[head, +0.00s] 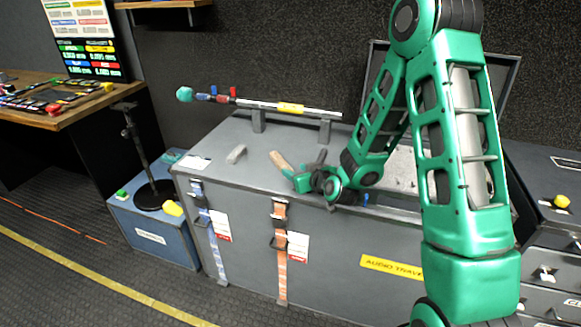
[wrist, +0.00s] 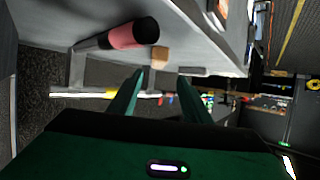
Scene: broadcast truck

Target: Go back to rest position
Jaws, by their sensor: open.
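My gripper (head: 298,159) is at the end of my green arm, low over the top of the large grey case (head: 225,140) in the head view. Its two fingers are apart in the wrist view (wrist: 160,80), with nothing held between them. A small tan block (wrist: 160,57) shows beyond the fingertips in the wrist view; a tan piece (head: 279,159) shows beside the fingers in the head view. A pink cylinder with a black end (wrist: 132,34) is beside the tan block. I cannot tell whether the fingers touch anything.
A boom pole (head: 290,107) rests on two posts at the back of the case. A grey handle (head: 236,154) is left of my gripper. A blue box (head: 150,238) with a black stand (head: 133,150) is at left, near a wooden desk (head: 60,120). The floor at lower left is clear.

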